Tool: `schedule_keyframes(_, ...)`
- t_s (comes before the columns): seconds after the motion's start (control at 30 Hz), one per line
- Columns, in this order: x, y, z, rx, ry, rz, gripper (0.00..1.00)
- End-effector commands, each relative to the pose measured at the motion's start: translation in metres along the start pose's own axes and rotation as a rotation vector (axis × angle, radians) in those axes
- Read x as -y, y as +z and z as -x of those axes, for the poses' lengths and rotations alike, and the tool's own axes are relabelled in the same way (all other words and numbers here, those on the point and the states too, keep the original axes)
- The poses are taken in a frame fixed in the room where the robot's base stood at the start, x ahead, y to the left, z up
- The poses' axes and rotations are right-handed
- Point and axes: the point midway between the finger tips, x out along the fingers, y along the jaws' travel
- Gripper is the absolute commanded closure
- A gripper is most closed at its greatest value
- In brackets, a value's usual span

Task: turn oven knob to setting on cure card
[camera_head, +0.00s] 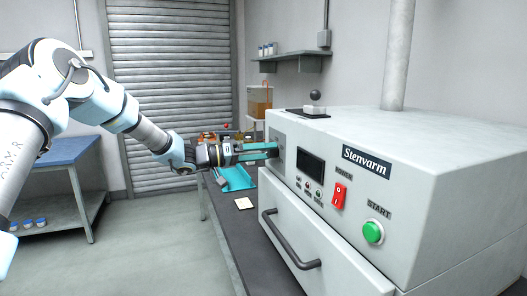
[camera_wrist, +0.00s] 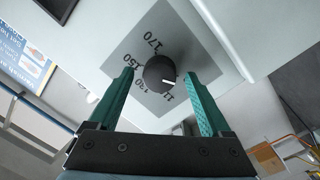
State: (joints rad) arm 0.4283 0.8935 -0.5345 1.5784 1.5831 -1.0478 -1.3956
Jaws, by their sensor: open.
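The oven (camera_head: 420,140) is a white box marked "Stenvarm" at the right of the head view. In the wrist view its dark round knob (camera_wrist: 155,70) sits on a grey dial plate (camera_wrist: 185,42) printed 170, 150, 130 and a partly hidden number starting 11. A white mark on the knob points right in that view. My gripper (camera_wrist: 159,74) is open, its teal fingers on either side of the knob; I cannot tell if they touch it.
The oven front has a dark display (camera_head: 310,163), a red power switch (camera_head: 339,196), a green start button (camera_head: 373,232) and a drawer handle (camera_head: 288,242). A blue-topped table (camera_head: 62,152) stands left.

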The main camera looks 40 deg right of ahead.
Motion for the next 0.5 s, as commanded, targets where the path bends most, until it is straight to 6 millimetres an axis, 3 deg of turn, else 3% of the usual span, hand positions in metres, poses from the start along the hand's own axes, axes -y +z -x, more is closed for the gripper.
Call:
schedule_keyframes(0.13, 0.0001, 0.0002, 0.0001, 0.0, 0.0, 0.0, 0.19)
schedule_keyframes(0.5, 0.0001, 0.0003, 0.0002, 0.0, 0.0, 0.0, 0.6)
